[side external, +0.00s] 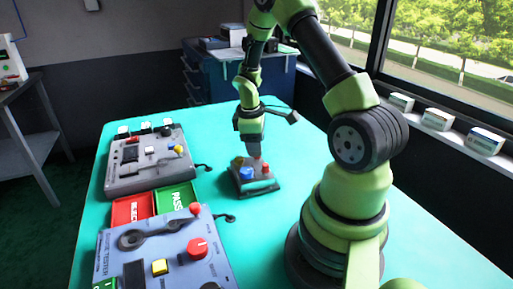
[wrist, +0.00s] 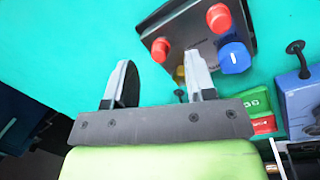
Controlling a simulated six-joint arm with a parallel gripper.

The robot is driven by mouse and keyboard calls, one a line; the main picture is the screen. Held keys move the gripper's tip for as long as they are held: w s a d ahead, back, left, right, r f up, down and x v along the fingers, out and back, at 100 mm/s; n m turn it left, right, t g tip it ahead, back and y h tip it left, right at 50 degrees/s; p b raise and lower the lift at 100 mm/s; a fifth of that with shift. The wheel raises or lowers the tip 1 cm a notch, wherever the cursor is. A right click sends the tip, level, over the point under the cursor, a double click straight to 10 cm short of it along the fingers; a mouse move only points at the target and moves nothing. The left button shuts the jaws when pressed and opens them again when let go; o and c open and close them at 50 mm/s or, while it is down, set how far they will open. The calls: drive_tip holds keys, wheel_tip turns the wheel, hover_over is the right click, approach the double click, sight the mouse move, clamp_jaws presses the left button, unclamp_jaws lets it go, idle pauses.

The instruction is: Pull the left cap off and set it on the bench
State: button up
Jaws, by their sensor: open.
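The valve positioner (side external: 262,186) is a dark block on the teal bench, below my gripper (side external: 254,154) in the side view. In the wrist view the positioner (wrist: 203,58) shows two red caps: one (wrist: 161,49) at lower left and one (wrist: 219,18) at upper right. A blue knob (wrist: 235,57) sits beside them, and a yellow part (wrist: 180,74) is partly hidden by a finger. My gripper (wrist: 160,60) is open, with nothing held. The lower-left red cap appears between the fingertips or just beyond them; I cannot tell the depth.
The teal bench (side external: 245,240) is clear right of the positioner. A grey panel device (side external: 150,160), red tray (side external: 132,208), green tray (side external: 175,196) and blue-grey tester (side external: 165,250) stand left. A small hooked lead (side external: 226,217) lies near the tester.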

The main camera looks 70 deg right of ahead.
drive_tip(key=shift+d+f, duration=0.2)
drive_tip(key=shift+f, duration=1.1)
clamp_jaws()
